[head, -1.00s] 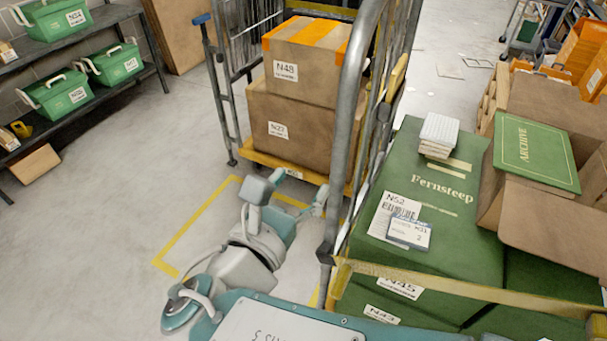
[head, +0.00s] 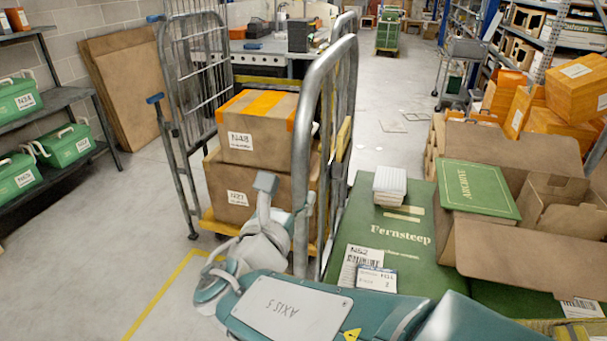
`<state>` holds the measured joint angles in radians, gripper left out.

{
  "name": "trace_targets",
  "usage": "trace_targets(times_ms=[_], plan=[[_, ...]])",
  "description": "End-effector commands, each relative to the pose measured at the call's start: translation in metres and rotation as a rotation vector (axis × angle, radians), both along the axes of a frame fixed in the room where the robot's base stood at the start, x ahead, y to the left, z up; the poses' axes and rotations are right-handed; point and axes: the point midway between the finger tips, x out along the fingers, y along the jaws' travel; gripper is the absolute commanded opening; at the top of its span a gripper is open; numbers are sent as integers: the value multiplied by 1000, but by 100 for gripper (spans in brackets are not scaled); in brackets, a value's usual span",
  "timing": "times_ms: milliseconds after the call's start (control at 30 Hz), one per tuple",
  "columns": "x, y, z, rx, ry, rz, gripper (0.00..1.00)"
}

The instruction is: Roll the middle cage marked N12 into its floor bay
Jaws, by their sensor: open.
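A grey tubular roll cage (head: 193,105) stands ahead of me, left of centre. It holds two stacked brown cartons, the upper one (head: 262,140) with orange tape and a label N48, the lower one (head: 228,190) labelled N27. No N12 mark is readable. A thick grey upright (head: 305,150) rises in front of its right side. Yellow floor lines (head: 163,296) mark a bay on the near left.
Green Fernsteep cartons (head: 400,228) with open boxes and a green archive folder (head: 480,188) crowd the right. A dark rack (head: 60,90) with green cases stands left, beside leaning brown panels (head: 125,90). A workbench (head: 262,62) stands behind the cage. Floor is clear at near left.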

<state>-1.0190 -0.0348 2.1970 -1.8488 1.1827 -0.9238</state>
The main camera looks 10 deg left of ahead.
Motion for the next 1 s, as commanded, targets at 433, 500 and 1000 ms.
trace_targets(times_ms=[433,500,1000], plan=[[56,-4,0,0,0,-1,77],[57,-4,0,0,0,0,77],[56,-4,0,0,0,1,0]])
